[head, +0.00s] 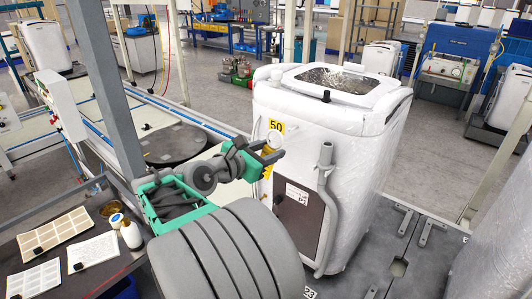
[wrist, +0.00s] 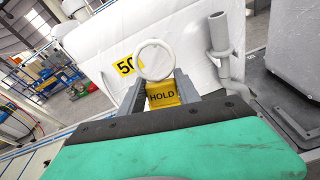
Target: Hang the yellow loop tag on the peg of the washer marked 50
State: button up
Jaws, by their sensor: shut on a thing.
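My gripper (head: 271,151) is shut on the yellow tag, which reads HOLD (wrist: 163,97) in the wrist view. The tag's white loop (wrist: 154,60) stands up above the fingers and looks open in the middle. The white washer (head: 350,140) carries a yellow label marked 50 (head: 276,126); the label also shows in the wrist view (wrist: 124,66), left of the loop. The gripper is in front of the washer's left front face. I cannot make out the peg for certain; the loop and fingers cover part of that face. I cannot tell whether the loop touches the washer.
A grey upright pipe (head: 326,190) stands at the washer's front, right of the gripper; it also shows in the wrist view (wrist: 220,45). A dark bench (head: 110,272) with trays and bottles is at lower left. A grey post (head: 104,85) rises left of my arm.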

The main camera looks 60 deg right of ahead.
aim_at(293, 141)
jog(key=shift+r+b+x, duration=0.15)
jog(key=shift+b+x, duration=0.65)
jog(key=shift+x, duration=0.85)
jog(key=shift+r+b+x, duration=0.15)
jog(key=shift+b+x, duration=0.65)
jog(key=shift+x, duration=0.8)
jog(key=shift+d+p, duration=0.3)
jog(key=shift+p, duration=0.05)
jog(key=shift+s+d+f+p, duration=0.1)
jog(key=shift+d+f+p, duration=0.1)
jog(key=shift+d+p, duration=0.15)
jog(key=shift+f, duration=0.25)
jog(key=o, duration=1.4)
